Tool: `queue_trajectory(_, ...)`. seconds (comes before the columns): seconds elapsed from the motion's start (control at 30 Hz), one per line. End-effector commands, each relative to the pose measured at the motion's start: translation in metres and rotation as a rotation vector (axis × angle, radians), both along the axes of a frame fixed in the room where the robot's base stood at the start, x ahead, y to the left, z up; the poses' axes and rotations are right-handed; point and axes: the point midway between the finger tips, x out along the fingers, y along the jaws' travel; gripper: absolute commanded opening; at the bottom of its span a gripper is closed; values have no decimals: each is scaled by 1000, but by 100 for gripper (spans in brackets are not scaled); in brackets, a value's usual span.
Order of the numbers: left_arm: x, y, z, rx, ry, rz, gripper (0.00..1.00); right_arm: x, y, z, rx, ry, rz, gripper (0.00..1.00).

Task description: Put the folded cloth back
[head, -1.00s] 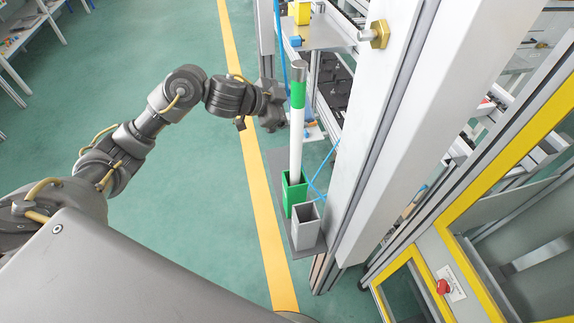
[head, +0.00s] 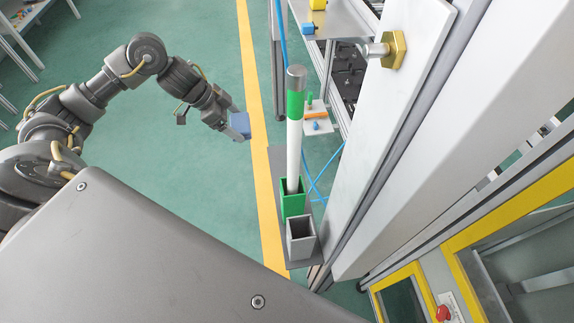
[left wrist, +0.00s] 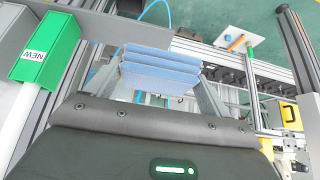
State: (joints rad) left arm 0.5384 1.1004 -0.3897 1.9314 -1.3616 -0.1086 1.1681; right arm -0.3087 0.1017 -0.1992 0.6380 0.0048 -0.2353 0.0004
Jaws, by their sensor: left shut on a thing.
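The folded cloth (head: 239,125) is a blue layered pad. My left gripper (head: 230,127) is shut on it and holds it in the air over the floor, left of the yellow line. In the left wrist view the folded cloth (left wrist: 160,68) sits between the two fingers of my left gripper (left wrist: 160,80), its layers facing the camera. My right gripper is not in view.
A white and green tube (head: 294,130) stands upright in a green holder (head: 293,203), beside an empty grey holder (head: 300,240). A small white shelf (head: 318,122) with coloured pieces and a wide pale post (head: 400,130) are to the right.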

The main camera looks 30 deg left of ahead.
Motion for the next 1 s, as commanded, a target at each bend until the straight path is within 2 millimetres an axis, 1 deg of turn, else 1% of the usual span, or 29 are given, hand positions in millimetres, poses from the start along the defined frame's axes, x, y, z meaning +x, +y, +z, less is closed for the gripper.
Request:
queue_trajectory(0.07, 1, -10, -3, -4, 0, -4, 63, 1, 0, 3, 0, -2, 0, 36)
queue_trajectory(0.17, 4, -31, -11, -6, 0, -8, 63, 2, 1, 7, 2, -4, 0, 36)
queue_trajectory(0.3, 10, -69, -27, -7, 0, -10, 63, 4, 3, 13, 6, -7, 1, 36)
queue_trajectory(0.37, 12, -85, -34, -7, -1, -9, 63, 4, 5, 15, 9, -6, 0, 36)
queue_trajectory(0.4, 13, -95, -38, -6, 0, -9, 63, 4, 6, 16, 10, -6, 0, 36)
queue_trajectory(0.5, 14, -109, -62, -5, 4, -5, 63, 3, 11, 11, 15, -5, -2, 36)
queue_trajectory(0.6, 17, -121, -77, -3, 2, -4, 63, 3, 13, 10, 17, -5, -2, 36)
queue_trajectory(0.7, 18, -128, -86, -2, 0, -4, 63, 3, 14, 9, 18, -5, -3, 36)
queue_trajectory(0.93, 19, -132, -91, -1, -1, -4, 63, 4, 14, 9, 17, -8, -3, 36)
queue_trajectory(1.0, 19, -136, -96, -3, 0, -6, 63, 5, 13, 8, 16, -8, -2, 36)
